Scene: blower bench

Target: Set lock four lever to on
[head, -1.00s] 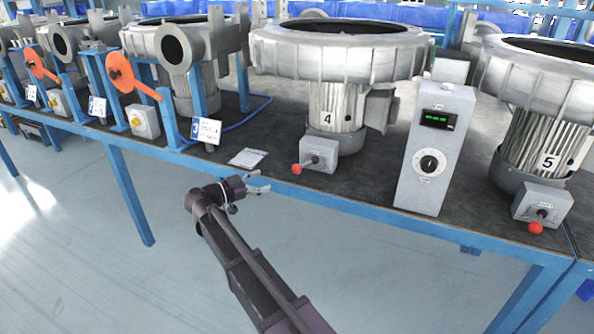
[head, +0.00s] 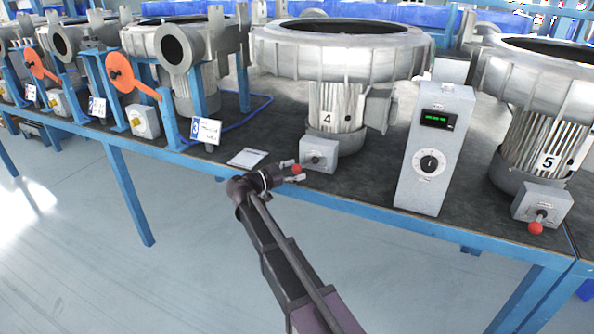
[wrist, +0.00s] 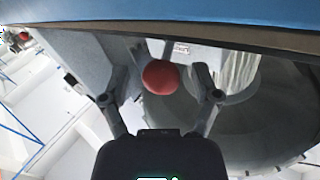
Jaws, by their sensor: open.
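The lock four lever has a red ball knob (head: 297,168) and sits on a small grey switch box (head: 319,154) at the foot of the blower marked 4 (head: 340,105). The lever points left and a little down. My gripper (head: 292,171) is open, with its fingers on either side of the red knob in the head view. In the wrist view the red knob (wrist: 160,77) lies between the two spread fingertips (wrist: 163,95). I cannot tell whether a finger touches it. The lever's shaft is mostly hidden.
A grey control box (head: 436,150) with a green display and a dial stands right of blower 4. Blower 5 (head: 548,130) has its own red-knobbed lever (head: 536,228). The blue bench edge (head: 360,206) runs below the switch box.

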